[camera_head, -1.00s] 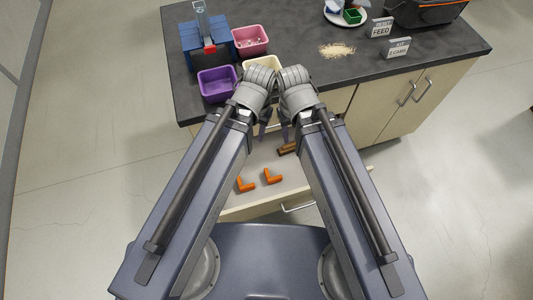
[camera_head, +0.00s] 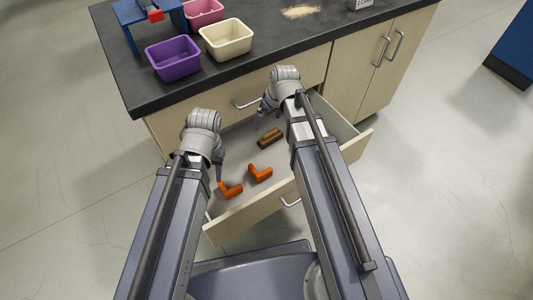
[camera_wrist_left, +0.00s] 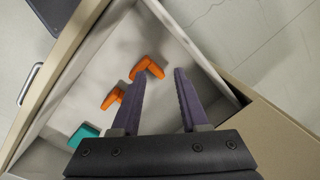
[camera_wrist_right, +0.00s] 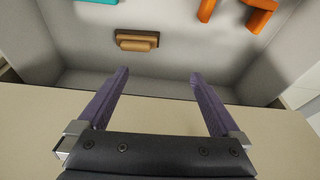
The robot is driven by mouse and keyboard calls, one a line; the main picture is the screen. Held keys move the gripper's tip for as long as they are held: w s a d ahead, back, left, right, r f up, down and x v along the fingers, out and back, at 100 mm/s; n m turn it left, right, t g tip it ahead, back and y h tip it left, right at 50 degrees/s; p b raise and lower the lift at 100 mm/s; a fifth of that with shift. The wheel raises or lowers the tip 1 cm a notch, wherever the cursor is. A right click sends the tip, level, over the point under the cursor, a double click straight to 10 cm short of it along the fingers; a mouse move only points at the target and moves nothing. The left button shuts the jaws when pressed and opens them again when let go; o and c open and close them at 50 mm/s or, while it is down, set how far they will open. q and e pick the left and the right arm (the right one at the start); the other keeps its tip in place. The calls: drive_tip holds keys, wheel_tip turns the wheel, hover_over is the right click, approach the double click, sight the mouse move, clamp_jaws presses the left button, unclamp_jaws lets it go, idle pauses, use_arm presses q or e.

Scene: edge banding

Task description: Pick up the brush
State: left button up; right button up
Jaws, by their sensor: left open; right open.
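The brush (camera_head: 270,137), brown with a wooden handle, lies in the open drawer (camera_head: 232,217), towards its back. It also shows in the right wrist view (camera_wrist_right: 137,41), beyond the fingertips and apart from them. My right gripper (camera_wrist_right: 158,74) is open and empty, over the back of the drawer near the cabinet front. In the head view it is mostly hidden behind its own wrist. My left gripper (camera_wrist_left: 163,70) is open and empty, above the left part of the drawer. In the head view its fingers (camera_head: 217,170) point down near the orange pieces.
Two orange L-shaped pieces (camera_head: 231,190) (camera_head: 261,173) lie in the drawer nearer its front. A teal item (camera_wrist_left: 84,135) lies in the drawer in the left wrist view. Purple (camera_head: 173,59), cream (camera_head: 226,40) and pink (camera_head: 204,13) bins stand on the dark counter above.

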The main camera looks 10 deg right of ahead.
drive_tip(key=t+b, duration=0.1)
drive_tip(key=b, duration=0.5)
approach(270, 131)
use_arm(q)
drive_tip(key=f+b, duration=0.2)
drive_tip(key=f, duration=0.3)
drive_tip(key=a+f+b, duration=0.1)
drive_tip(key=f+b, duration=0.2)
drive_tip(key=f, duration=0.2)
drive_tip(key=f+b, duration=0.2)
drive_tip(key=f, duration=0.4)
drive_tip(key=shift+s+a+f+b, duration=0.1)
drive_tip(key=shift+s+a+b, duration=0.1)
drive_tip(key=shift+b, duration=0.15)
use_arm(e)
drive_tip(key=shift+t, duration=0.3)
drive_tip(key=x, duration=0.8)
drive_tip(key=shift+s+f, duration=0.15)
drive_tip(key=shift+f, duration=0.3)
drive_tip(key=shift+r, duration=0.1)
drive_tip(key=shift+c, duration=0.4)
clamp_jaws()
